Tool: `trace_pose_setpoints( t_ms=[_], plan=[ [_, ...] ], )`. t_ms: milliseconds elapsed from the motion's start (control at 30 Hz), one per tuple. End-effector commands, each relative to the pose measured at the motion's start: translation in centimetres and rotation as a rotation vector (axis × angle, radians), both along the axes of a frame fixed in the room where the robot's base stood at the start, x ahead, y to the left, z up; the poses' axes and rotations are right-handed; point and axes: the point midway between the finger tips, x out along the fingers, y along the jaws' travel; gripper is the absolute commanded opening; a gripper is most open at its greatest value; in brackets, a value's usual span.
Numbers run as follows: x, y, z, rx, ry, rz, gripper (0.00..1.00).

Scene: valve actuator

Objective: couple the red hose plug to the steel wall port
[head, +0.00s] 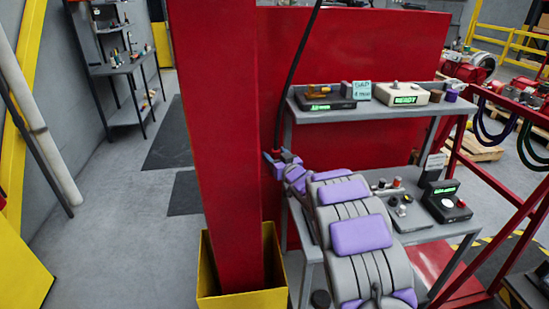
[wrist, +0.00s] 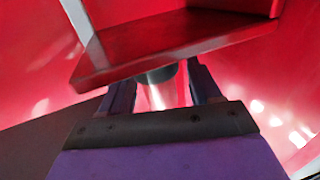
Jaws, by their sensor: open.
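My gripper (head: 276,156) is beside the tall red column, at the lower end of a black hose (head: 297,75) that hangs from above. A small red part at the hose's end, likely the plug, shows just above the jaws. In the wrist view my gripper (wrist: 160,75) is open, its two dark fingers apart. A round part with a dark grey collar (wrist: 158,74) and a pale, shiny body is between the fingers, below a red plate. I cannot tell whether it is the plug or the steel port. No steel port shows clearly in the head view.
The red column (head: 222,140) stands in a yellow base (head: 241,298) left of my arm. A grey shelf bench (head: 370,113) with several devices is at the right. In the wrist view the red plate (wrist: 170,45) is close above the fingers. Floor is clear at left.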

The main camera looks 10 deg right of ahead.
Motion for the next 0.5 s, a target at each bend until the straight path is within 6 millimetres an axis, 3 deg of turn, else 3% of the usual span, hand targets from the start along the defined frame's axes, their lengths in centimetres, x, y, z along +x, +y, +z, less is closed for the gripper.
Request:
trace_pose_setpoints(
  t_ms=[200,500],
  plan=[
    [0.07,0.32,0.14,-0.003,-0.002,0.000,0.63],
    [0.06,0.45,0.15,-0.003,-0.002,0.000,0.34]
  ],
)
